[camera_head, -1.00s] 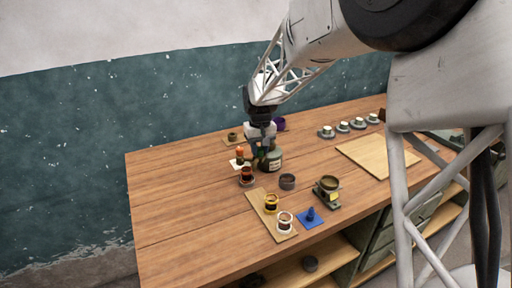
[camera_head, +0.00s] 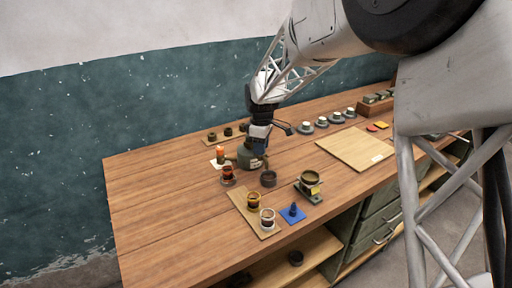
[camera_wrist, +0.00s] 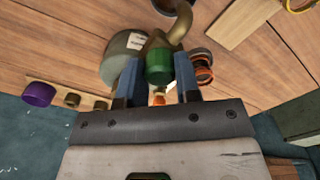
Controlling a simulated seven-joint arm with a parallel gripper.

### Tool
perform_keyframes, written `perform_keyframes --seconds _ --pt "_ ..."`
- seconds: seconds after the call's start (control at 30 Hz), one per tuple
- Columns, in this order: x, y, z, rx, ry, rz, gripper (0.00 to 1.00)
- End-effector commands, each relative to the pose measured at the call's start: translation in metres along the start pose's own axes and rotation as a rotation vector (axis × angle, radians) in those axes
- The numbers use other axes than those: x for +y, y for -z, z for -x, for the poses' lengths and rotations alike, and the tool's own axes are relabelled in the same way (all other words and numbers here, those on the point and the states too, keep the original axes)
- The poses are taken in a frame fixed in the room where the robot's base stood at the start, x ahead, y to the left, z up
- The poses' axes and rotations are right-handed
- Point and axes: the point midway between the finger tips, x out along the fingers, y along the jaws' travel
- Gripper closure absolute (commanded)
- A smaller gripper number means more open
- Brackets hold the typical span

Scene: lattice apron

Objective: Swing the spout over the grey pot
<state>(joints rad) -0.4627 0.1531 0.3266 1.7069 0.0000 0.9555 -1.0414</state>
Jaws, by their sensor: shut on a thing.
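A squat grey-green vessel (camera_head: 252,157) with a pale label stands near the back of the bench; it also shows in the wrist view (camera_wrist: 118,60). A curved brass spout (camera_wrist: 181,24) with a green grip (camera_wrist: 159,68) is at its side. My gripper (camera_wrist: 159,82) is shut on the green grip, one blue finger on each side. In the head view my gripper (camera_head: 259,142) hides part of the vessel. The grey pot (camera_head: 268,178) stands on the bench in front of the vessel.
A red-brown jar (camera_head: 228,175) and an orange item (camera_head: 220,154) stand left of the vessel. Jars on a wooden strip (camera_head: 249,217), a blue pad (camera_head: 293,214) and an olive-coloured stand (camera_head: 309,192) are in front. A pale board (camera_head: 355,148) lies to the right. The left bench is clear.

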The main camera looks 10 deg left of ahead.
Motion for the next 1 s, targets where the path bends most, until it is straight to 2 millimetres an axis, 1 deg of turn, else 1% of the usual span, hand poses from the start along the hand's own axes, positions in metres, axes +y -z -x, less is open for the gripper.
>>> perform_keyframes --seconds 0.2,0.67,0.7,0.83,1.0 --pt "0.0046 -0.0038 0.0007 0.001 -0.001 0.068 1.00" --pt "0.0061 -0.0050 0.0009 0.001 -0.002 0.082 1.00" --pt "0.0061 -0.0050 0.0008 0.000 -0.002 0.082 0.63" --pt "0.0059 -0.0049 0.0006 0.000 -0.001 0.082 0.43" --pt "0.0056 -0.0048 0.0004 0.000 -0.001 0.082 0.43"
